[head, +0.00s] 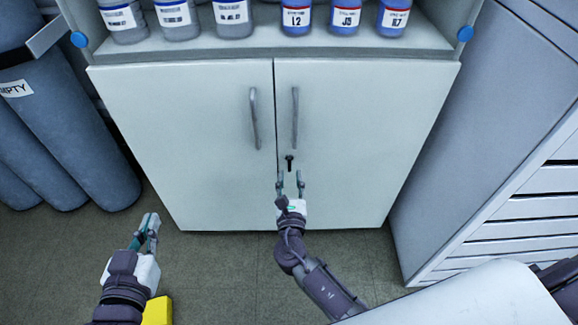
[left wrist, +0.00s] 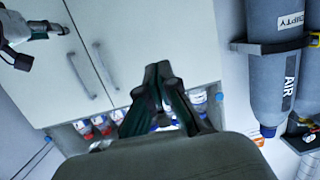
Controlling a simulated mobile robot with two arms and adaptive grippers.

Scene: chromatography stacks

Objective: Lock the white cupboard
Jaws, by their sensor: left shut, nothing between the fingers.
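The white cupboard (head: 213,150) has two doors, both closed, each with a grey vertical bar handle. A small black key (head: 290,160) sits at the keyhole of the right door, below its handle. My right gripper (head: 290,176) is open in front of that door, its fingertips apart just below the key; I cannot tell whether they touch it. My left gripper (head: 150,220) is shut and empty, low in front of the cupboard's left side. In the left wrist view its fingertips (left wrist: 159,70) meet, with the cupboard doors (left wrist: 165,45) behind.
Several labelled bottles (head: 234,18) stand on the open shelf above the doors. Grey gas cylinders (head: 70,125) stand at the left. A grey cabinet with drawers (head: 500,120) stands at the right. A yellow object (head: 157,311) shows beside my left wrist. Floor is free before the cupboard.

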